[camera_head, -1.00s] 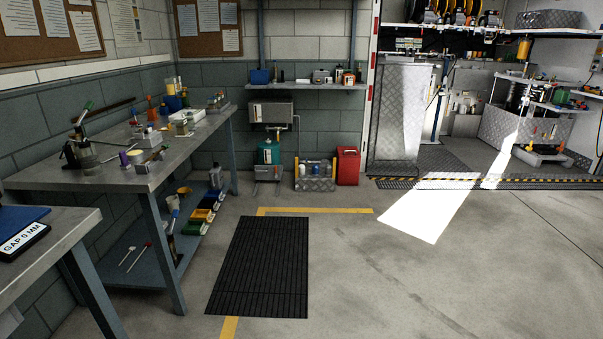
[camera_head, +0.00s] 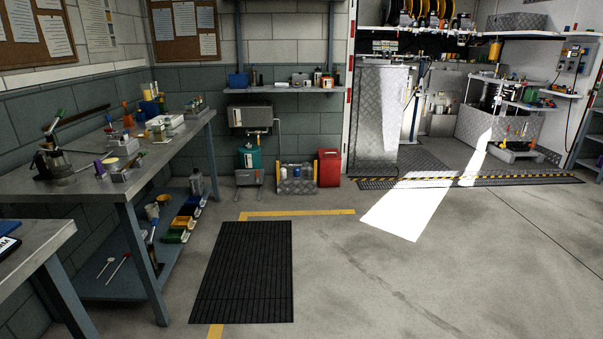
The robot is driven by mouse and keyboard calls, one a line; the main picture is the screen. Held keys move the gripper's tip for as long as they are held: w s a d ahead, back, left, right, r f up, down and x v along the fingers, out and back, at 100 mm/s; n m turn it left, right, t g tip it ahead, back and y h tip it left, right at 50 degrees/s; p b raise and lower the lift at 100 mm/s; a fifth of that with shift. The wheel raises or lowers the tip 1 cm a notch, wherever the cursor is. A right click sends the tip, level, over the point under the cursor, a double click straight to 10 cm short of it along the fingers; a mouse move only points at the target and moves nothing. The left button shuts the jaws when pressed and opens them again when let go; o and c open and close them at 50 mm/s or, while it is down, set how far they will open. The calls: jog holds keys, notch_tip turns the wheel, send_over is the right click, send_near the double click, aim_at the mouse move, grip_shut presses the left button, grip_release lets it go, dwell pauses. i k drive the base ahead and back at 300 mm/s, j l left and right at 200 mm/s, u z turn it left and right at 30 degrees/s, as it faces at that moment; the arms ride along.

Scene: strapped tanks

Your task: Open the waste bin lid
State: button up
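I cannot tell for sure which thing is the waste bin. A red upright container (camera_head: 329,168) stands on the floor against the back wall; it looks shut, but its lid is too small to make out. A teal container (camera_head: 249,158) sits on a low stand left of it, under a grey wall-mounted box (camera_head: 250,116). My gripper is not in view.
A long workbench (camera_head: 75,180) with tools and a lower shelf runs along the left wall. A black floor mat (camera_head: 243,272) lies before it. A metal crate (camera_head: 297,186) stands beside the red container. A striped threshold (camera_head: 470,182) edges the bay at right. The middle floor is clear.

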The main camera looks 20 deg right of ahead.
aim_at(329, 151)
jog(key=i+l+z, duration=0.25)
jog(key=i, duration=0.35)
jog(key=i+z, duration=0.3)
jog(key=i, duration=2.2)
jog(key=i+l, duration=0.1)
jog(key=i, duration=1.75)
jog(key=i+u, duration=0.1)
jog(key=i, duration=0.35)
jog(key=i+l+u, duration=0.1)
jog(key=i, duration=0.35)
jog(key=i+l+u, duration=0.1)
jog(key=i, duration=0.35)
jog(key=i+l+u, duration=0.15)
jog(key=i, duration=0.3)
jog(key=i+l+u, duration=0.1)
jog(key=i+l, duration=0.25)
jog(key=i, duration=0.05)
